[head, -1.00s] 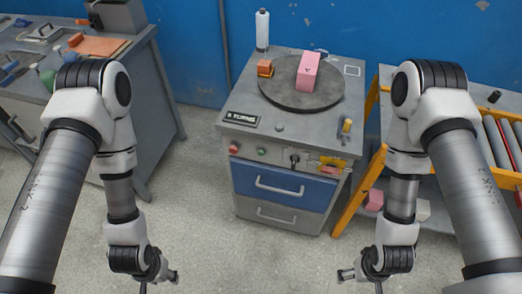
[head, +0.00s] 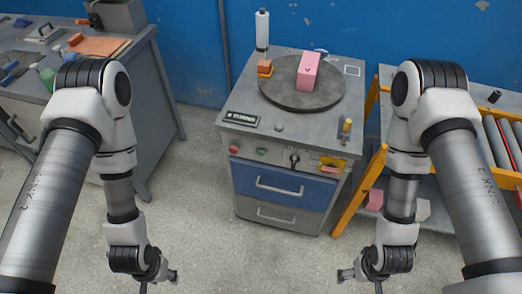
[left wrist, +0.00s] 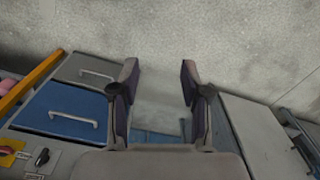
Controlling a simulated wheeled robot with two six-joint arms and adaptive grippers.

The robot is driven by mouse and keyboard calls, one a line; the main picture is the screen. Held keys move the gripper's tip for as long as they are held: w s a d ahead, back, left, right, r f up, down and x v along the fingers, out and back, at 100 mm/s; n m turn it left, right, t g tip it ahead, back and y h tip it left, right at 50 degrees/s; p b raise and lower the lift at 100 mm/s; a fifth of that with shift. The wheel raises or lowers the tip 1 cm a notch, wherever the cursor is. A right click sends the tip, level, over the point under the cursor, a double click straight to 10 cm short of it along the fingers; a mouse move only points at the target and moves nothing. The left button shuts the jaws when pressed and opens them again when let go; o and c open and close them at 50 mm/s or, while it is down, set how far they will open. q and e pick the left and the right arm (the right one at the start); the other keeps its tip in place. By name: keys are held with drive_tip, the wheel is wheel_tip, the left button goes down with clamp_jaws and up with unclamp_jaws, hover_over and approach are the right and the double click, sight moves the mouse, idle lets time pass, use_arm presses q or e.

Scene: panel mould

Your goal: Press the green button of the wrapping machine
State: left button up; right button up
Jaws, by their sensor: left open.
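The wrapping machine (head: 220,165) is a grey cabinet with a round dark turntable (head: 285,103) on top. A pink block (head: 308,72) stands on the turntable. The green button (head: 262,151) is on the front panel, right of a red button (head: 234,149) and left of a black knob (head: 294,159). My left gripper (head: 172,276) is low in front of the machine's left side, well apart from the button. In the left wrist view the left gripper (left wrist: 160,75) has its fingers apart with nothing between them. My right gripper (head: 345,274) is low at the right; its jaw state is unclear.
Below the panel are a blue drawer (head: 285,195) and a grey drawer (head: 260,213). A workbench (head: 150,75) stands at the left. A yellow-framed roller conveyor (head: 357,190) is at the right. The floor before the machine is clear.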

idle(0.4)
use_arm(q)
clamp_jaws()
idle(1.1)
